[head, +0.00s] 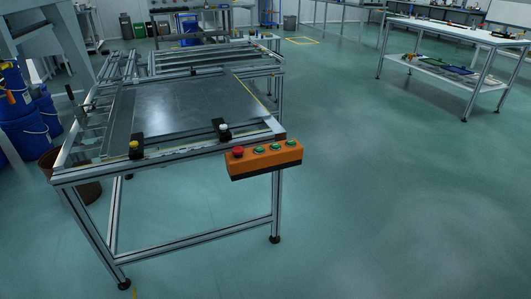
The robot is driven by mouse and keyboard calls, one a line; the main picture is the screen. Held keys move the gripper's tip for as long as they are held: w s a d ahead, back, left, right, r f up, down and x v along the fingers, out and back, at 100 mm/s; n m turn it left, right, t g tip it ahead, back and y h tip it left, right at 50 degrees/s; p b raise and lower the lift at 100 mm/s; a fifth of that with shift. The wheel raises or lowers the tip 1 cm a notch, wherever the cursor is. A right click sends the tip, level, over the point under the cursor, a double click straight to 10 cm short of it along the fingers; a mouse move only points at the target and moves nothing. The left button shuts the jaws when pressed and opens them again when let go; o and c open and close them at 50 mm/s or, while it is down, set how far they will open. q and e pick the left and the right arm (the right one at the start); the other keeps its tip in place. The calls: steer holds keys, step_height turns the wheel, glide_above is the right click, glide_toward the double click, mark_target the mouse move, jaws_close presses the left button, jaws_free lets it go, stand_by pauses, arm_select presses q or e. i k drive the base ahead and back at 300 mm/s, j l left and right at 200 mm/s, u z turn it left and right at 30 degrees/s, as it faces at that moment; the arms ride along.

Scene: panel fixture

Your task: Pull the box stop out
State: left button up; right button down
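An orange control box (265,157) with a dark lower edge is fixed at the front right corner of the aluminium panel fixture (168,152). The red stop button (237,152) sits at the left end of the box's top face. I cannot tell from here whether the red button is pressed in or out. Neither of my grippers is in view.
A grey panel (185,103) lies on the fixture, with black clamps (137,146) at its front edge. Blue barrels (22,125) stand at the left. A white table (455,32) is at the back right. The green floor (400,190) in front and to the right is clear.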

mark_target(238, 150)
steer(key=i+l+u, duration=0.1)
steer(key=l, duration=0.2)
steer(key=i+l+u, duration=0.1)
steer(key=l, duration=0.25)
steer(key=i+l+u, duration=0.15)
steer(key=l, duration=0.15)
steer(key=i+l+u, duration=0.1)
steer(key=l, duration=0.25)
